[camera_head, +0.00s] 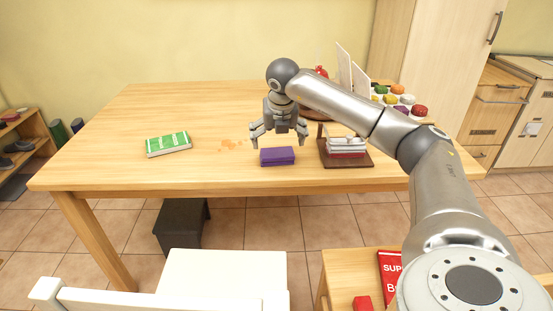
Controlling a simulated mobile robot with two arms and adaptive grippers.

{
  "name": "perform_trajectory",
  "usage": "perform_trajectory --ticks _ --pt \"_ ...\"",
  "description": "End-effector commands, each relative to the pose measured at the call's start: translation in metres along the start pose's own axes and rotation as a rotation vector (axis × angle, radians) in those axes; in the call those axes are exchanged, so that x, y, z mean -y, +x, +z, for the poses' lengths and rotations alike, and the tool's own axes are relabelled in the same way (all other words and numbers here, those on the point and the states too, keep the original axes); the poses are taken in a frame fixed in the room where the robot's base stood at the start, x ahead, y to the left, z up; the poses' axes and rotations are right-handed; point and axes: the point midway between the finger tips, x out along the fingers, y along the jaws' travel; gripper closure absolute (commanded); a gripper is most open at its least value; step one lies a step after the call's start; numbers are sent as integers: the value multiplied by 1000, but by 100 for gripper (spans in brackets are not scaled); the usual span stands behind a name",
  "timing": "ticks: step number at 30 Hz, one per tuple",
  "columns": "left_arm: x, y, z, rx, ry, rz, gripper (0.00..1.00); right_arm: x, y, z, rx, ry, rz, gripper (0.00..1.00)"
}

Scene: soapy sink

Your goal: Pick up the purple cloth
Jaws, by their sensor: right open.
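The purple cloth (277,156) is a small folded block lying on the wooden table (110,165), near the front edge and right of the table's middle. My right gripper (278,142) points down just above and behind the cloth, with its fingers spread apart to either side. It is open and holds nothing. Whether a finger touches the cloth cannot be told from this angle. My left gripper is not in view.
A green and white pack (168,144) lies to the left. A brown stand (346,158) with stacked items is close on the right. Colourful round items (400,99) stand at the back right. A white chair (225,275) is in front.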

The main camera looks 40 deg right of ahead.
Motion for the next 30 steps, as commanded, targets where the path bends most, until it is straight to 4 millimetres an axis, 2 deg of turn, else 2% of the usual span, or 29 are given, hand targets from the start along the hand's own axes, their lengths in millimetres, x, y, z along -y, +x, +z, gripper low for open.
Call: perform_trajectory --ticks 7,15,24,30 --pt "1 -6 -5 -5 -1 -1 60 0 22 -1 -2 -2 0 0" --pt "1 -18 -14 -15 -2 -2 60 2 60 -2 -2 -2 2 0" --pt "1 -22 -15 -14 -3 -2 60 2 66 -1 0 -4 3 0" --pt "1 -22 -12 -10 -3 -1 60 2 66 -1 0 -4 3 24"
